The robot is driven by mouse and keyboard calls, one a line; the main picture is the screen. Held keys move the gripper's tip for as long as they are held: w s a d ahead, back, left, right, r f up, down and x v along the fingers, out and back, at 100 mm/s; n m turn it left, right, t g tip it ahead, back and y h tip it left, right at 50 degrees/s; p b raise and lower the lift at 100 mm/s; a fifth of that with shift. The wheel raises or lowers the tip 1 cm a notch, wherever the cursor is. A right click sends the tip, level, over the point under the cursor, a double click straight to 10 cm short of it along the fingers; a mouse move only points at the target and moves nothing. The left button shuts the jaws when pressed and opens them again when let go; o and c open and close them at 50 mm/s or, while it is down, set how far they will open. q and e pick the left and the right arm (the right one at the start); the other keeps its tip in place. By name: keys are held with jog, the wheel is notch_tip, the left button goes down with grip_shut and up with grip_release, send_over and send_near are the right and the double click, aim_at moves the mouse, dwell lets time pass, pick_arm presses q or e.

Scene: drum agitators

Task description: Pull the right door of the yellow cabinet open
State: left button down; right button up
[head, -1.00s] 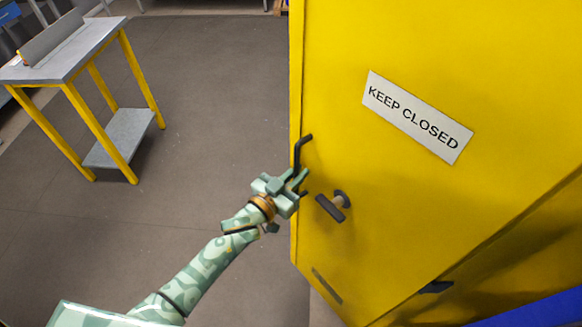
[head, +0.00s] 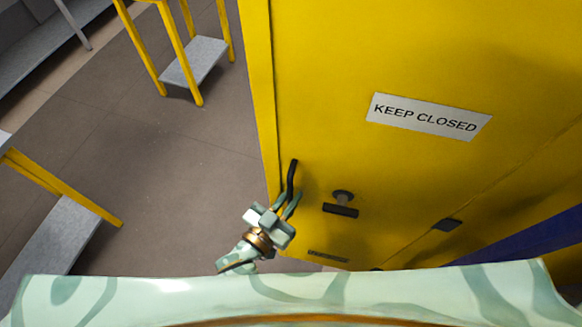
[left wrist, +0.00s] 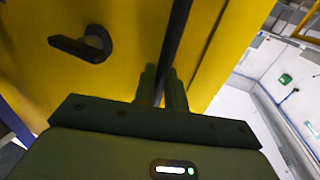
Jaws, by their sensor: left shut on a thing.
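The yellow cabinet door (head: 330,70) fills the right half of the head view and carries a white "KEEP CLOSED" sign (head: 428,116). A black upright bar handle (head: 292,174) is near the door's left edge. My left gripper (head: 287,203) is shut on the lower part of this handle. In the left wrist view the bar (left wrist: 176,40) runs down between the two fingers (left wrist: 163,88). A dark T-shaped knob (head: 341,210) sits just right of the handle and also shows in the left wrist view (left wrist: 85,44). I cannot tell whether the door is ajar. My right gripper is out of view.
A yellow-legged table with a grey lower shelf (head: 196,61) stands at the upper left. Another yellow-legged table (head: 75,199) stands at the left edge. Grey floor (head: 185,175) lies clear between them and the cabinet. A blue surface (head: 530,236) shows at lower right.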

pick_arm(q)
jog(key=s+p, duration=0.1)
jog(key=s, duration=0.8)
jog(key=shift+s, duration=0.4)
jog(key=shift+r, duration=0.1)
jog(key=c, duration=1.5)
grip_release()
jog(key=shift+d, duration=0.1)
jog(key=shift+c, duration=0.2)
jog(key=b+v, duration=0.1)
jog(key=v, duration=1.5)
jog(key=shift+s+b, duration=0.15)
jog(key=shift+b, duration=0.15)
